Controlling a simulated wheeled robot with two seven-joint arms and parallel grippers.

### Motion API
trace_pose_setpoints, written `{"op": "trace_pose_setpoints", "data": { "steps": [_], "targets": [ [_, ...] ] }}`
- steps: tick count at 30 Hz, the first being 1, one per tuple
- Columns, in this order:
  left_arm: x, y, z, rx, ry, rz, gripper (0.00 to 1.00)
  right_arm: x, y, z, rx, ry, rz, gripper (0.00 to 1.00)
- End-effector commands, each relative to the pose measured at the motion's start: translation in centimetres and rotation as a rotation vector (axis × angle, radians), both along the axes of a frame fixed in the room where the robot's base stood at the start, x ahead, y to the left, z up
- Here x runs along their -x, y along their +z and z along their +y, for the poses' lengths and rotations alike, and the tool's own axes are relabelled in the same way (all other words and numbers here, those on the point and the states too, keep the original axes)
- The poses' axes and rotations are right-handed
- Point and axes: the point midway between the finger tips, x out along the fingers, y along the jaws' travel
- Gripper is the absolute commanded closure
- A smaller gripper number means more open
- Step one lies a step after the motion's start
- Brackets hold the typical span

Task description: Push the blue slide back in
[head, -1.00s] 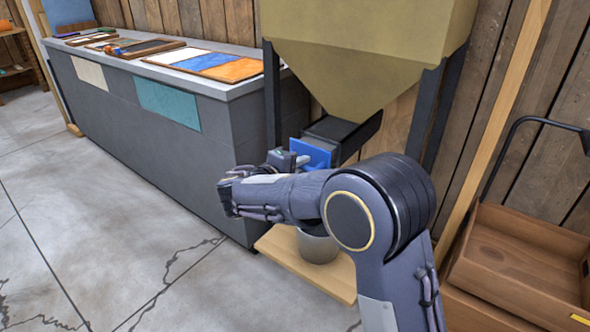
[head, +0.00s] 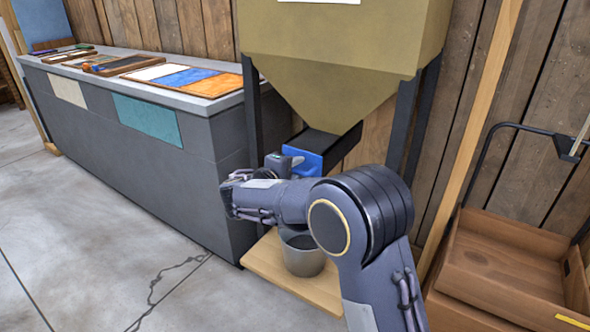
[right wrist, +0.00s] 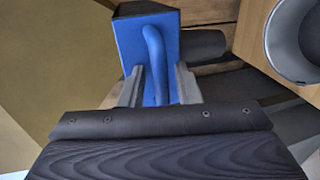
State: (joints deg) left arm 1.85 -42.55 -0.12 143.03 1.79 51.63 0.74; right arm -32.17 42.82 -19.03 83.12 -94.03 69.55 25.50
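The blue slide (head: 306,161) is at the dark chute (head: 332,144) under the hopper, its plate standing at the chute's lower end. In the right wrist view the slide (right wrist: 130,42) shows as a blue plate with a curved blue handle (right wrist: 155,55) on its face. My right gripper (right wrist: 160,85) has its two grey fingers on either side of the handle. The finger gap is narrow and the gripper looks shut on the handle; finger contact is partly hidden. In the head view the right gripper (head: 284,163) is in front of the slide. My left gripper is not in view.
A grey bucket (head: 303,262) stands on a wooden board (head: 262,264) below the chute. The olive hopper (head: 345,60) stands on dark legs. A grey counter (head: 150,150) with sample boards is at left, a wooden box cart (head: 510,262) at right. The floor at left is clear.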

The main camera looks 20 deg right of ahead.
Motion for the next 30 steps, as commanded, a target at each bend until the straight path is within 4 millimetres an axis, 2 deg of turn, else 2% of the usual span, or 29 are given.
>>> {"op": "trace_pose_setpoints", "data": {
  "steps": [12,16,27,30],
  "targets": [
    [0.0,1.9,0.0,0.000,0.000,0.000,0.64,3.6,1.5,4.8,0.000,0.004,0.000,0.70],
    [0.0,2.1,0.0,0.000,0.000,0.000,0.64,4.4,1.7,5.7,0.000,0.001,0.000,0.70],
    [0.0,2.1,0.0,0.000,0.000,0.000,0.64,4.6,1.6,5.9,-0.002,-0.001,0.001,0.70],
    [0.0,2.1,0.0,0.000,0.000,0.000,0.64,5.3,1.4,4.5,-0.040,-0.026,0.022,0.70]
  ]
}}
